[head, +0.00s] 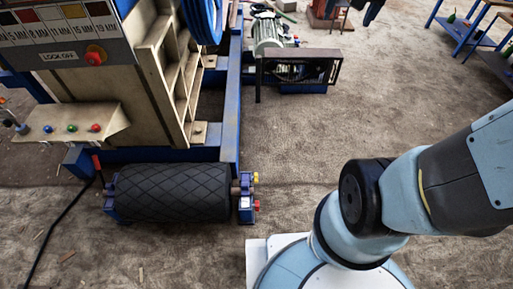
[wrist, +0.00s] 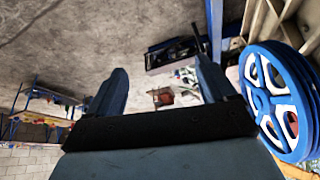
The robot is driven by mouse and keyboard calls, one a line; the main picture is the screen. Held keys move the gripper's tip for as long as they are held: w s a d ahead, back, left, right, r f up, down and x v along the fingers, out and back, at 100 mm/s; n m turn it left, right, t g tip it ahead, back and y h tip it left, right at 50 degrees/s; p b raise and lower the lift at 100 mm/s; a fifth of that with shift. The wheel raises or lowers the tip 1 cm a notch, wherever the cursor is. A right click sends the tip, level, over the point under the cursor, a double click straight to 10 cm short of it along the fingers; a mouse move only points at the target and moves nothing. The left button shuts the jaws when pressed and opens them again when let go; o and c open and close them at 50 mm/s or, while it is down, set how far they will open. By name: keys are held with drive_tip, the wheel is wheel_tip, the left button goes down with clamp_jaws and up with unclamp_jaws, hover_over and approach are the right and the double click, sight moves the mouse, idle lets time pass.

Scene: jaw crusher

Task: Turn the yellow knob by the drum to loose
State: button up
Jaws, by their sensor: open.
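The black drum (head: 172,193), with a diamond-pattern surface, lies across the lower left of the head view on blue end brackets. A small yellow knob (head: 256,177) shows at the drum's right end, on the blue bracket (head: 245,205). Its exact setting is too small to read. My gripper (wrist: 162,82) shows in the wrist view with its two fingers apart and nothing between them. The knob and the drum are not in the wrist view. The gripper is outside the head view, so its distance from the knob cannot be told.
A red part (head: 257,205) sits just below the knob. The beige crusher body (head: 165,80) stands behind the drum, with a control shelf (head: 75,122) at left. A blue wheel (wrist: 283,100) is at right in the wrist view.

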drive_tip(key=w+a+f+m+g, duration=0.2)
drive_tip(key=w+f+m, duration=0.3)
drive_tip(key=w+f, duration=1.9)
drive_tip(key=m+g+y, duration=0.2)
drive_tip(key=m+y, duration=0.3)
drive_tip(key=m, duration=0.5)
approach(257, 177)
drive_tip(key=x, duration=0.8)
drive_tip(key=d+x, duration=0.1)
drive_tip(key=x, duration=0.3)
drive_tip(key=shift+w+f, duration=0.15)
drive_tip(key=shift+w, duration=0.15)
drive_tip(key=shift+c, duration=0.5)
